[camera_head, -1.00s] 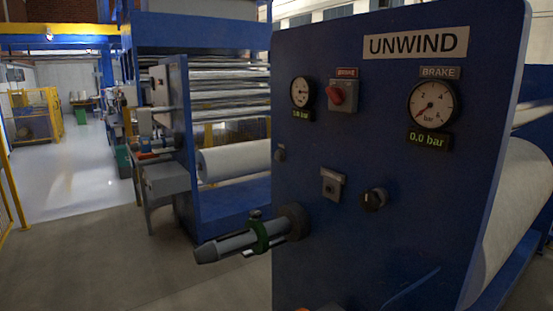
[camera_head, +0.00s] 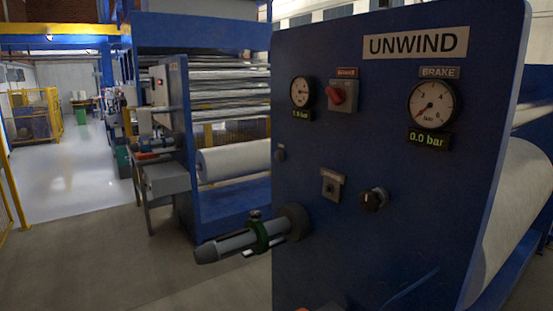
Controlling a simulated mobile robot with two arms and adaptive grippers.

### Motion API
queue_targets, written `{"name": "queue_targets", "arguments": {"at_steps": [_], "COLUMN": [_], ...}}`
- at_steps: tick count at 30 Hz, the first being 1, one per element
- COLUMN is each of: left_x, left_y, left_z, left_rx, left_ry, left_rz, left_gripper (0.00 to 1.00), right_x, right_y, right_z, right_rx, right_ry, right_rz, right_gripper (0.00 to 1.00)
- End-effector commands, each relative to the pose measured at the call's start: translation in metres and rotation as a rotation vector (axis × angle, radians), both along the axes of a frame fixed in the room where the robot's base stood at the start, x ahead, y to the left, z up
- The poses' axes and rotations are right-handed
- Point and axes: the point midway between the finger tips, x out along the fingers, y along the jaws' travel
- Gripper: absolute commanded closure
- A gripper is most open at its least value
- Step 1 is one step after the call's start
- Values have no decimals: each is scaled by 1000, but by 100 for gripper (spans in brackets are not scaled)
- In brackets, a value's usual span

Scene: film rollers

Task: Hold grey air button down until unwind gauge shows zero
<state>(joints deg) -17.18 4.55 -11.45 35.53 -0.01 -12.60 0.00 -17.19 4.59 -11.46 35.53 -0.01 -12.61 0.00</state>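The blue UNWIND panel (camera_head: 300,230) fills the right half of the view. A grey plate with a small button-like centre (camera_head: 331,186) sits mid-panel; its label is too small to read, so I cannot tell if it is the air button. The large BRAKE gauge (camera_head: 432,105) has its needle at the lower left, and its display (camera_head: 429,138) reads 0.0 bar. A smaller gauge (camera_head: 301,92) at the upper left has a display too blurred to read surely. Neither gripper is recognisably in view.
A red switch (camera_head: 337,94) and a black knob (camera_head: 373,200) are on the panel. A grey shaft with a green collar (camera_head: 258,236) sticks out left of it. A white roll (camera_head: 520,215) lies behind on the right. Open floor (camera_head: 95,260) lies at left.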

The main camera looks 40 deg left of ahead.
Motion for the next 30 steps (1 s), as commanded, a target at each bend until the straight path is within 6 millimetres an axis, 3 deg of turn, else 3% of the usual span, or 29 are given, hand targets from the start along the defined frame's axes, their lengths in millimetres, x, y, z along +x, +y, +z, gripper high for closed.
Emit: {"name": "queue_targets", "arguments": {"at_steps": [30], "left_x": [0], "left_y": [0], "left_z": [0], "left_rx": [0], "left_ry": [1], "left_rz": [0], "left_gripper": [99], "right_x": [0], "right_y": [0], "right_z": [0], "right_rx": [0], "right_ry": [0], "right_rz": [0], "right_gripper": [60]}}
